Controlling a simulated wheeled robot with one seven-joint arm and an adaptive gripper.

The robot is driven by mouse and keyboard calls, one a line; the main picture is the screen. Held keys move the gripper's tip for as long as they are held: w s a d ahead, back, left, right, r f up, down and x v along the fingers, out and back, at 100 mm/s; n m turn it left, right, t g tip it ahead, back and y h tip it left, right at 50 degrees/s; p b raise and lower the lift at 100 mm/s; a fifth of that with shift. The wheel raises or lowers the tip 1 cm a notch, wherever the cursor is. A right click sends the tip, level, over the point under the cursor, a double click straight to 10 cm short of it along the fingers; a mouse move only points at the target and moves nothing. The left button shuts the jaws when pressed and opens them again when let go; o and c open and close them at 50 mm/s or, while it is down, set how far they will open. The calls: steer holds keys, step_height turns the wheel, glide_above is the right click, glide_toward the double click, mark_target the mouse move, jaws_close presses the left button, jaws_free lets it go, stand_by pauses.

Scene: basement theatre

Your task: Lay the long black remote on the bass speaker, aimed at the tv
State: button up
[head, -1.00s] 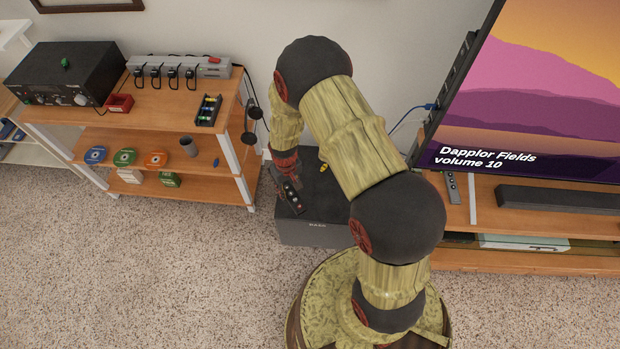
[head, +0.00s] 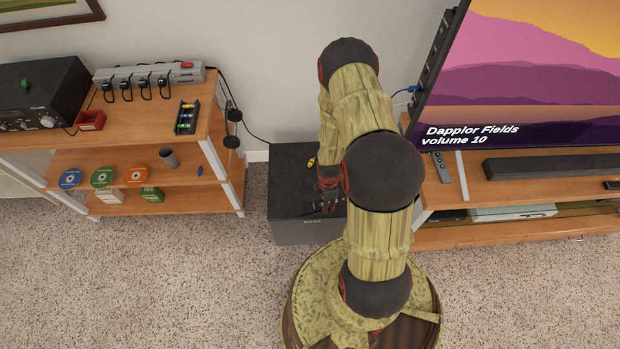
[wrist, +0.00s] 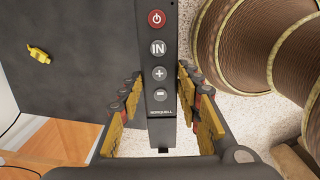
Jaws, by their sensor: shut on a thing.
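The long black remote (wrist: 158,120) is between the fingers of my gripper (wrist: 159,80), which is shut on it. Its buttons face up in the wrist view, with the red power button near the top edge. That end points toward the tv side. The bass speaker (head: 290,170) is a dark box on the carpet; it also shows in the wrist view (wrist: 80,80). My gripper (head: 328,182) is over its front right part, partly hidden by my arm. I cannot tell whether the remote touches the speaker top. The tv (head: 540,70) stands to the right, lit.
A small yellow object (head: 311,161) lies on the speaker's back part. A grey remote (head: 440,167) and a soundbar (head: 550,167) are on the tv stand (head: 475,190). A wooden shelf (head: 150,125) with electronics stands left. Carpet in front is clear.

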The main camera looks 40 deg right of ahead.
steer(key=shift+s+d+f, duration=0.2)
steer(key=shift+s, duration=0.05)
steer(key=shift+w+f+n, duration=0.1)
steer(key=shift+f+n, duration=0.1)
steer(key=shift+n, duration=0.1)
steer(key=w+a+f+b, duration=0.3)
steer(key=w+f, duration=0.1)
steer(key=w, duration=0.4)
steer(key=b, duration=0.2)
glide_above(299, 201)
steer(key=s, duration=0.2)
steer(key=f, duration=0.5)
steer(key=shift+w+a, duration=0.15)
steer(key=shift+a, duration=0.15)
steer(key=shift+w+a+f+b, duration=0.15)
steer(key=shift+f+b, duration=0.25)
steer(key=shift+f, duration=0.55)
steer(key=shift+w+d+f+b, duration=0.15)
steer(key=shift+f+b, duration=0.25)
steer(key=shift+f, duration=0.5)
steer(key=shift+a, duration=0.1)
steer(key=shift+f, duration=0.15)
steer(key=o, duration=1.3)
